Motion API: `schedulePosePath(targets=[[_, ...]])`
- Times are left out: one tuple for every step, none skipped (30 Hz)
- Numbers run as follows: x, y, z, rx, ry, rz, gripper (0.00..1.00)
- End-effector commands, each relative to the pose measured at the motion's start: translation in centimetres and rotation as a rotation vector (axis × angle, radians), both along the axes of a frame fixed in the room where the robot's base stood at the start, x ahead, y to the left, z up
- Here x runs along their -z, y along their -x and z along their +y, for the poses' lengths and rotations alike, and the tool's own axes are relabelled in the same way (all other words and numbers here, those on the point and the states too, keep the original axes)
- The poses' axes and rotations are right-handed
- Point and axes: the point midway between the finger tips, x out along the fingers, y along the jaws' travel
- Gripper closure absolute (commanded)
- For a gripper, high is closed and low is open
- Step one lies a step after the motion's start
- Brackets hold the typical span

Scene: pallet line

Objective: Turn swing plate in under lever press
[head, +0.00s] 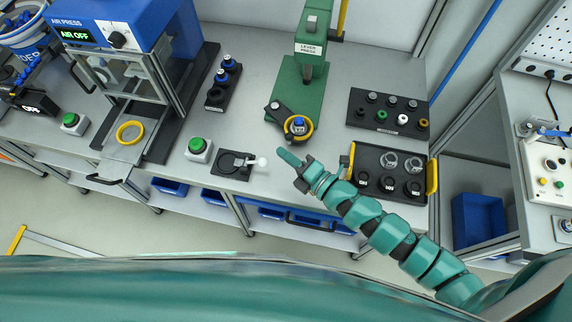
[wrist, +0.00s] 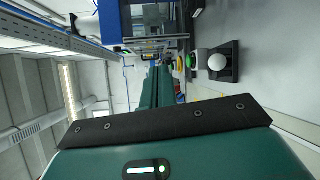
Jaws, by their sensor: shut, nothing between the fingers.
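The green lever press (head: 312,60) stands at the back middle of the table. Its swing plate (head: 285,115) is a dark arm with a small knob at its left end. At its other end a yellow ring (head: 308,135) surrounds a blue-topped part (head: 298,124). This end sits at the front of the press base, out in front of the press head. My gripper (head: 286,156) is shut and empty, in front of the swing plate and apart from it in the picture. The closed fingers also show in the wrist view (wrist: 158,88), where I cannot make out the swing plate.
A black fixture with a white ball knob (head: 261,162) lies left of my gripper, near a green button (head: 197,146). A black tray with yellow handles (head: 378,160) is on the right, with a parts rack (head: 390,108) behind it. The air press (head: 125,45) stands left.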

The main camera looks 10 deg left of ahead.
Motion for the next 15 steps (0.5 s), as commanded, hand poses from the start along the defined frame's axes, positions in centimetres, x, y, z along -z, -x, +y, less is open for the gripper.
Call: schedulePosePath(targets=[[-0.9, 1.0, -0.1, 0.000, -0.002, 0.001, 1.00], [-1.1, 1.4, -0.2, 0.001, -0.002, 0.001, 1.00], [-1.3, 2.0, -0.4, 0.002, 0.000, 0.002, 1.00], [-1.4, 2.4, -0.5, 0.003, 0.000, 0.003, 1.00], [-1.6, 2.8, -0.5, 0.003, 0.000, 0.003, 1.00], [-1.8, 3.4, -0.5, 0.001, -0.001, 0.003, 1.00], [-2.0, 3.7, -0.6, 0.001, -0.001, 0.003, 1.00], [-2.1, 4.0, -0.6, 0.000, -0.001, 0.002, 1.00], [-2.2, 4.4, -0.6, 0.000, -0.001, 0.000, 1.00], [-2.3, 4.6, -0.7, 0.000, -0.001, -0.001, 1.00], [-2.4, 4.7, -0.7, 0.000, -0.001, -0.001, 1.00], [-2.4, 4.9, -0.7, -0.001, -0.001, -0.002, 1.00], [-2.4, 5.1, -0.7, -0.001, -0.001, -0.002, 1.00], [-2.5, 5.2, -0.7, -0.001, -0.001, -0.002, 1.00], [-2.5, 5.2, -0.8, -0.001, -0.001, -0.002, 1.00]])
